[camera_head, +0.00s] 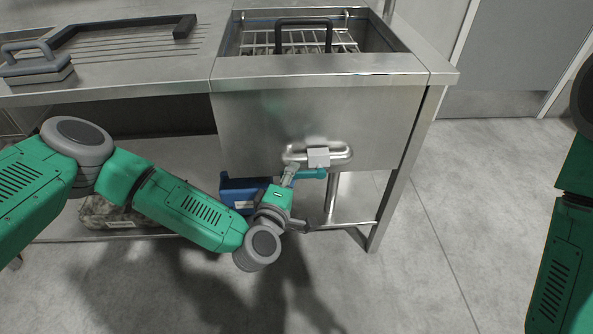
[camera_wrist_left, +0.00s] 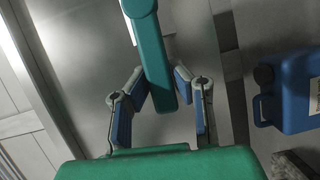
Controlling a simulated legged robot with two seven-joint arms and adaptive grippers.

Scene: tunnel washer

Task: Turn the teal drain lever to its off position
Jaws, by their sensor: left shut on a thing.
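The teal drain lever (camera_head: 311,173) sits below the steel drain pipe on the front of the sink cabinet, pointing left in the head view. In the left wrist view the lever (camera_wrist_left: 152,55) runs down from the top between the two fingers. My left gripper (camera_head: 289,174) is at the lever's left end, shut on it; it also shows in the left wrist view (camera_wrist_left: 160,88), its blue-padded fingers on either side of the lever. My right arm shows at the right edge, but its gripper is out of view.
A blue container (camera_head: 240,190) stands behind my left gripper; it shows in the wrist view (camera_wrist_left: 298,90) too. The steel sink (camera_head: 315,120) holds a wire basket (camera_head: 300,40). A table leg (camera_head: 398,180) is right of the lever. The floor to the right is clear.

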